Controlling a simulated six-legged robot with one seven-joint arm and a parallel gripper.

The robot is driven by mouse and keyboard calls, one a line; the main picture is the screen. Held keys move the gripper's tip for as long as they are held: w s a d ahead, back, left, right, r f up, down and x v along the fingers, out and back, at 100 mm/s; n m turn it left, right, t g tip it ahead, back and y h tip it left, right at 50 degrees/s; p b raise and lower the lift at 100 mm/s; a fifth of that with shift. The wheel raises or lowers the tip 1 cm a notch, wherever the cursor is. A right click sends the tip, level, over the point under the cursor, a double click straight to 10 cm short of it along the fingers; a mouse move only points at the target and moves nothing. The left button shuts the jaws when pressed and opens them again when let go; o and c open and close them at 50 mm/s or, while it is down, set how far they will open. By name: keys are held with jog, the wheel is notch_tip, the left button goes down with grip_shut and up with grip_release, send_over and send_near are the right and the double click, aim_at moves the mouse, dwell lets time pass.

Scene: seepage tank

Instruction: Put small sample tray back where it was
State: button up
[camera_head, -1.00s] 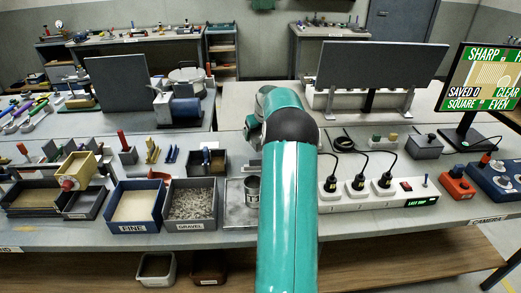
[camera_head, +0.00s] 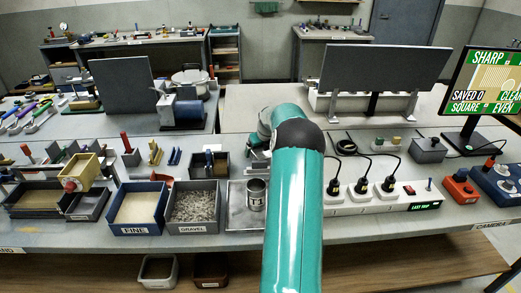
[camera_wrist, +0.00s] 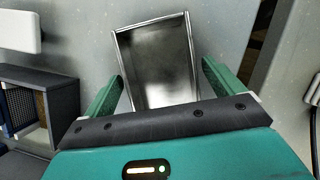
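A small metal tray (camera_wrist: 157,72), open-topped with a dark grey inside and a bright rim, lies in the middle of the wrist view, slightly turned relative to my gripper. My gripper (camera_wrist: 162,72) has its two green fingers wide apart, one to each side of the tray's near part. Narrow gaps seem to show between fingers and tray; contact is hard to judge. In the head view my arm hides the gripper, and I cannot make out this tray there.
A flat steel tray (camera_head: 235,215) with a metal can (camera_head: 256,194) stands left of my arm, beside the gravel bin (camera_head: 196,228) and fine bin (camera_head: 136,231). A power strip (camera_head: 376,203) with plugs lies to the right. The bench's front edge is close.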

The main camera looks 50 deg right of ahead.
jog(key=shift+s+r, duration=0.1)
jog(key=shift+r, duration=0.4)
jog(key=v, duration=1.1)
jog(key=w+a+r+n, duration=0.1)
jog(key=a+r+n, duration=0.4)
jog(key=a, duration=0.6)
jog(key=a+r+n, duration=0.4)
jog(key=a+n, duration=0.3)
jog(key=a, duration=0.3)
jog(key=w+a+r+n, duration=0.1)
jog(key=a+r+n, duration=0.4)
jog(key=a, duration=0.6)
jog(key=s+a+f+n+t+y, duration=0.1)
jog(key=s+a+f+n+y, duration=0.1)
jog(key=s+a+n, duration=1.8)
jog(key=a+f+n, duration=0.1)
jog(key=a+n, duration=0.3)
jog(key=shift+f, duration=0.1)
